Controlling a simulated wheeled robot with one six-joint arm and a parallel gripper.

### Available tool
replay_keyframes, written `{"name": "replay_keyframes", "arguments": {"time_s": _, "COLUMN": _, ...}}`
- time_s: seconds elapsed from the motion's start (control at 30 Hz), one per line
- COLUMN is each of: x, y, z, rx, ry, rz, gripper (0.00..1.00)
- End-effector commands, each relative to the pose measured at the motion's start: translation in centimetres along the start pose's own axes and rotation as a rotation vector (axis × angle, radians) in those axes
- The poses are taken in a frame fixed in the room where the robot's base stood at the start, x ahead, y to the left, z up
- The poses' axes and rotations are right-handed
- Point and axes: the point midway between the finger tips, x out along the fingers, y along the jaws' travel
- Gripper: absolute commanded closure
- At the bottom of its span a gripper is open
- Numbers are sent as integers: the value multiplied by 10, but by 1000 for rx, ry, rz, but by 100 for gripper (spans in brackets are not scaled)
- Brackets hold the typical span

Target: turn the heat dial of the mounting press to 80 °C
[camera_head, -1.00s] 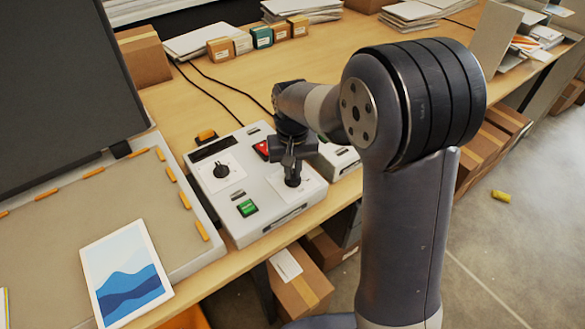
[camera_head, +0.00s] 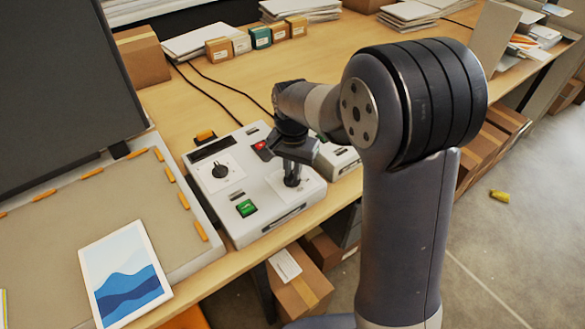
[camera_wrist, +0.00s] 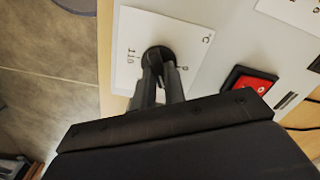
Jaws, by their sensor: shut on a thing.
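The mounting press's control box (camera_head: 262,226) stands on the bench, right of the press bed. The heat dial (camera_wrist: 158,54) is a dark round knob on a white plate marked °C (camera_wrist: 128,30); a "110" mark shows beside it in the wrist view. My gripper (camera_head: 292,180) points down at this right-hand dial, with its two fingers (camera_wrist: 163,75) closed on the knob. The fingers cover part of the knob, and I cannot tell which value it points to.
A second dial (camera_head: 220,171) sits on the left plate of the box. A green button (camera_head: 246,208) and a red switch (camera_wrist: 249,84) are close to my gripper. A picture print (camera_head: 124,274) lies at the front left. The bench behind the box is largely clear.

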Motion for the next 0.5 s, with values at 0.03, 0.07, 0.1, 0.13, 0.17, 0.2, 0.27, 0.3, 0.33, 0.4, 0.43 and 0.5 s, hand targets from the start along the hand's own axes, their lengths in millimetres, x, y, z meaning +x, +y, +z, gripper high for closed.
{"name": "replay_keyframes", "arguments": {"time_s": 0.03, "x": -1, "y": 0, "z": 0, "rx": 7, "ry": 2, "rz": -2, "gripper": 100}}
{"name": "replay_keyframes", "arguments": {"time_s": 0.07, "x": -1, "y": 0, "z": 0, "rx": 10, "ry": 2, "rz": -2, "gripper": 100}}
{"name": "replay_keyframes", "arguments": {"time_s": 0.1, "x": -1, "y": 0, "z": 0, "rx": 12, "ry": 2, "rz": -2, "gripper": 100}}
{"name": "replay_keyframes", "arguments": {"time_s": 0.13, "x": -1, "y": 0, "z": 0, "rx": 14, "ry": 2, "rz": -2, "gripper": 100}}
{"name": "replay_keyframes", "arguments": {"time_s": 0.17, "x": -1, "y": 0, "z": 0, "rx": 14, "ry": 2, "rz": -2, "gripper": 100}}
{"name": "replay_keyframes", "arguments": {"time_s": 0.2, "x": -1, "y": 0, "z": 0, "rx": 15, "ry": 2, "rz": -2, "gripper": 100}}
{"name": "replay_keyframes", "arguments": {"time_s": 0.27, "x": -1, "y": 0, "z": -1, "rx": 15, "ry": 2, "rz": -2, "gripper": 100}}
{"name": "replay_keyframes", "arguments": {"time_s": 0.3, "x": -1, "y": 0, "z": -1, "rx": 15, "ry": 2, "rz": -2, "gripper": 100}}
{"name": "replay_keyframes", "arguments": {"time_s": 0.33, "x": -1, "y": 0, "z": -1, "rx": 14, "ry": 2, "rz": -2, "gripper": 100}}
{"name": "replay_keyframes", "arguments": {"time_s": 0.4, "x": -1, "y": 0, "z": -1, "rx": 14, "ry": 2, "rz": -2, "gripper": 100}}
{"name": "replay_keyframes", "arguments": {"time_s": 0.43, "x": -1, "y": 0, "z": -1, "rx": 14, "ry": 2, "rz": -2, "gripper": 100}}
{"name": "replay_keyframes", "arguments": {"time_s": 0.5, "x": -1, "y": 0, "z": -1, "rx": 14, "ry": 2, "rz": -2, "gripper": 85}}
